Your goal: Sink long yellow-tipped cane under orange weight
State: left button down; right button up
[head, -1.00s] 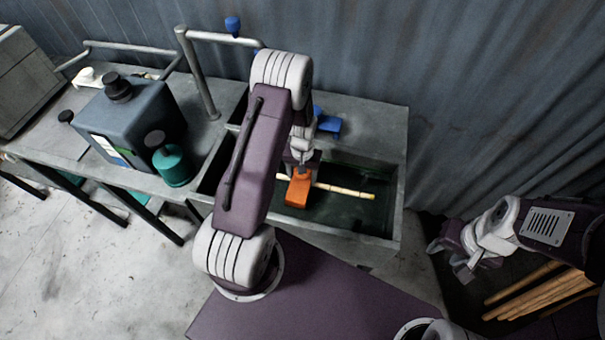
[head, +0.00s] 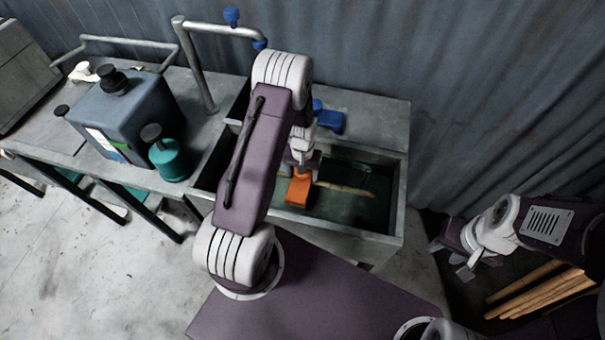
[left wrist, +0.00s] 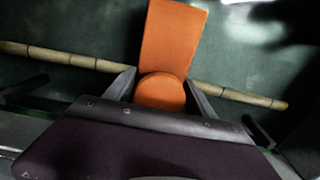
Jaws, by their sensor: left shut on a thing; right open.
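The orange weight (head: 298,192) is in the water trough (head: 352,236), with my left gripper (head: 301,172) shut on its round knob. In the left wrist view the fingers (left wrist: 162,92) stand on either side of the knob of the weight (left wrist: 172,38). A jointed cane (head: 347,189) looks dim and wavy, as if seen through water. In the left wrist view the cane (left wrist: 60,57) passes beneath the weight and shows on both sides. I cannot make out a yellow tip. My right gripper (head: 462,262) is open and empty, outside the trough at the right.
Several loose canes (head: 540,290) lie at the lower right. A blue object (head: 328,121) sits on the bench behind the trough. A grey-blue canister (head: 125,112) and a teal bottle (head: 170,160) stand to the left. A pipe tap (head: 197,70) rises behind them.

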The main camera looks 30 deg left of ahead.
pick_arm(q)
jog(key=shift+f+b, duration=0.8)
jog(key=shift+f, duration=0.3)
jog(key=shift+f, duration=0.1)
jog(key=shift+c, duration=2.2)
grip_release()
jog(key=shift+o, duration=1)
notch_tip(320, 180, up, 9)
jog(key=shift+r, duration=0.1)
